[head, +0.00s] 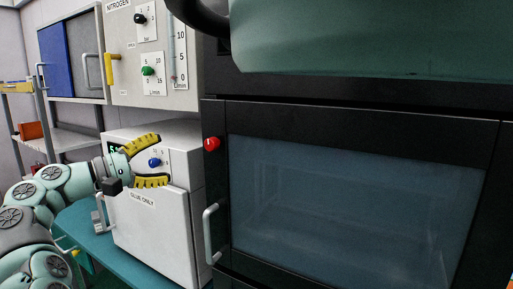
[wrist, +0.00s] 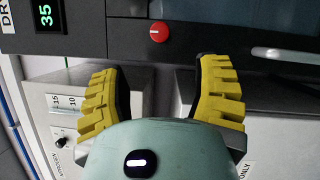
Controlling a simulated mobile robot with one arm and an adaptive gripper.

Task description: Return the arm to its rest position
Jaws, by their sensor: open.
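My gripper (head: 158,164) is in the left half of the head view, with its two yellow ridged fingers spread wide apart. It is in front of a small white cabinet (head: 165,225) labelled in part "GLUE-ONLY". A blue knob (head: 155,162) shows between the fingers. My arm comes in from the lower left and is bent. In the wrist view both yellow fingers of my gripper (wrist: 160,85) are apart and nothing is between them. A red knob (wrist: 158,32) on a dark panel is beyond the fingertips there.
A large dark oven-like cabinet (head: 218,180) with a glass door and silver handle (head: 211,232) fills the right. A nitrogen panel (head: 150,50) hangs above the white cabinet. Shelves (head: 60,138) stand at the left. A teal bench (head: 95,238) runs below.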

